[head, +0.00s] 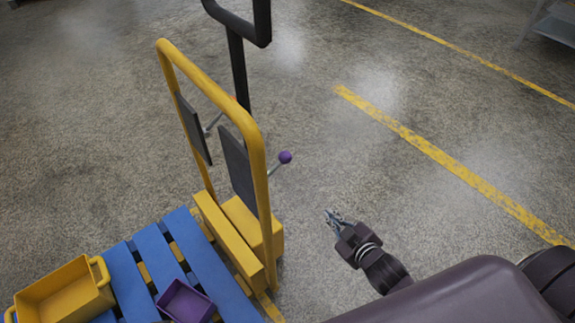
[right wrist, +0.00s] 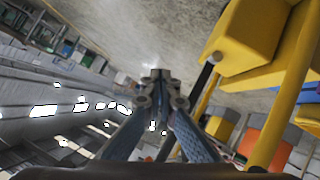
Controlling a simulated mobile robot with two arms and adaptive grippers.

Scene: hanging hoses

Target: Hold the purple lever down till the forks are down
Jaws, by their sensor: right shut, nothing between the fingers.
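The purple lever (head: 285,157) is a round purple knob on a thin grey rod, sticking out to the right of the yellow frame (head: 257,170) of a pallet truck. My right gripper (head: 331,214) is shut and empty, to the right of and nearer than the knob, clearly apart from it. In the right wrist view its fingers (right wrist: 157,75) meet at the tips with nothing between them, and the purple knob cannot be made out there. The forks are under the blue pallet (head: 130,283), so their height is hard to tell. My left gripper is not in view.
A yellow crate (head: 66,296) and a small purple bin (head: 186,303) stand on the pallet. A black handle (head: 239,65) rises behind the frame. Yellow lines (head: 440,155) mark the floor. The floor between my right gripper and the truck is clear.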

